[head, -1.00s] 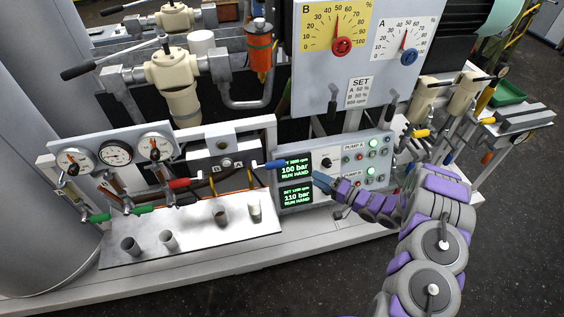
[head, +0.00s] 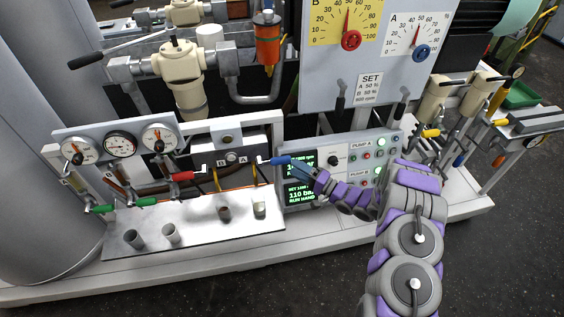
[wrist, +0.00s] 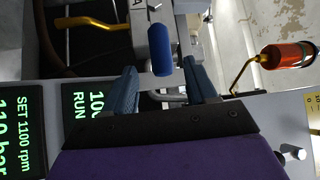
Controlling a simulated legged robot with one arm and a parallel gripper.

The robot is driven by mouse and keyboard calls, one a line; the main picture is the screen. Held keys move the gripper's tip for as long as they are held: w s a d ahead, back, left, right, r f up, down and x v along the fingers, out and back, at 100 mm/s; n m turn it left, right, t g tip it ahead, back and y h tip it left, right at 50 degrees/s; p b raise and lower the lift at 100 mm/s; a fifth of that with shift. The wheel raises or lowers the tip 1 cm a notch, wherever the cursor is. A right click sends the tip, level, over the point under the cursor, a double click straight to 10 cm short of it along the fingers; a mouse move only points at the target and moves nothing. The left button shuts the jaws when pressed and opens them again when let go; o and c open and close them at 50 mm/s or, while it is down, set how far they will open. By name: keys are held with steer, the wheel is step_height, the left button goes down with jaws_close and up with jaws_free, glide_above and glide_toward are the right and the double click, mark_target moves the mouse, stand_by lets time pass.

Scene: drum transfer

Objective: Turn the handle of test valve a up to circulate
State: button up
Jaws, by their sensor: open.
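The blue handle (head: 279,160) of the valve marked A sticks out to the right from the grey valve block (head: 232,162), roughly level. It also shows in the wrist view (wrist: 161,48), at the top centre. My gripper (head: 312,173) is just right of the handle's free end in the head view. In the wrist view my two blue fingers (wrist: 160,72) are spread, with the handle's end at the gap between them. I cannot tell whether they touch it. The red handle (head: 183,176) of the valve marked B points left.
The control panel (head: 340,160) with green displays lies behind and right of my gripper. Below the valves is a metal tray (head: 190,232) with several cups. Gauges (head: 120,145) and green handles (head: 146,202) are at left. An orange cylinder (wrist: 287,56) shows in the wrist view.

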mark_target(280, 161)
steer(key=b+x, duration=0.1)
steer(key=x, duration=0.6)
steer(key=shift+s+a+f, duration=0.1)
steer(key=shift+s, duration=0.05)
steer(key=shift+a, duration=0.1)
jaws_close()
stand_by(0.3)
